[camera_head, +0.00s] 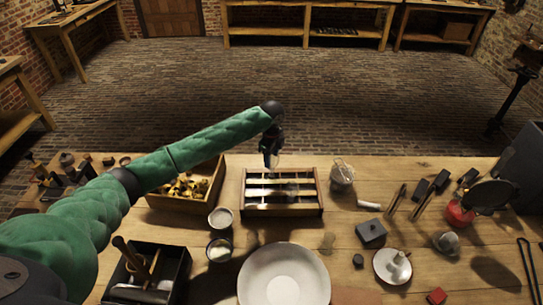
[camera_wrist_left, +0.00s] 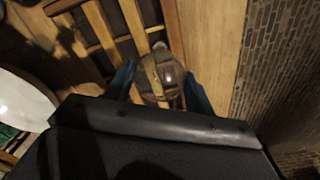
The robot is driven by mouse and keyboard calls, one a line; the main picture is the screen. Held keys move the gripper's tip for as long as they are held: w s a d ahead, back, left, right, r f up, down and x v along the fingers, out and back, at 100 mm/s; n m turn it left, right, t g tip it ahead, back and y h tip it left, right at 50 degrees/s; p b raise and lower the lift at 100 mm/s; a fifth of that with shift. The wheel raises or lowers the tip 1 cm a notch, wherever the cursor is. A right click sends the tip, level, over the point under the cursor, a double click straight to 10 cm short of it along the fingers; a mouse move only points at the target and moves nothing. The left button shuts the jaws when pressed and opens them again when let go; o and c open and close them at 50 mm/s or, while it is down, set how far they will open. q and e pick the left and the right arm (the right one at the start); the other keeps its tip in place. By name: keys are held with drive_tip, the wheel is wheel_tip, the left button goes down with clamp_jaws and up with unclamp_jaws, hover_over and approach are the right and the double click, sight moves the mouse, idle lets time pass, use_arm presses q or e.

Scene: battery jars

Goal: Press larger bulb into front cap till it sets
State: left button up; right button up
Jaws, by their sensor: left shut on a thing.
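My left gripper (camera_head: 270,160) is above the far edge of a slatted wooden rack (camera_head: 247,207). In the left wrist view its two blue fingers (camera_wrist_left: 160,88) are closed on the sides of a clear, rounded glass bulb (camera_wrist_left: 166,76). The bulb hangs over or near the rack's slats (camera_wrist_left: 100,25); whether it touches anything below is unclear. Another clear glass piece (camera_head: 342,174) stands on the table just right of the rack. I cannot make out which part is the front cap. My right gripper does not show.
A wooden crate (camera_head: 158,203) of brass pieces stands left of the rack. Pale cups (camera_head: 221,217) and a large white dish (camera_head: 284,278) are nearer. A grey block (camera_head: 371,234), a white saucer (camera_head: 391,279) and dark tools lie to the right. A black box (camera_head: 181,262) is front left.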

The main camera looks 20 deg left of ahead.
use_arm(q)
drive_tip(key=shift+p, duration=0.4)
drive_tip(key=shift+f+p, duration=0.3)
drive_tip(key=shift+f, duration=0.4)
idle(1.4)
drive_tip(key=shift+f, duration=0.15)
idle(0.4)
drive_tip(key=shift+f, duration=0.25)
idle(1.0)
drive_tip(key=shift+f+p, duration=0.1)
drive_tip(key=shift+p, duration=0.4)
idle(2.2)
idle(0.6)
drive_tip(key=o, duration=1.2)
drive_tip(key=shift+c, duration=0.2)
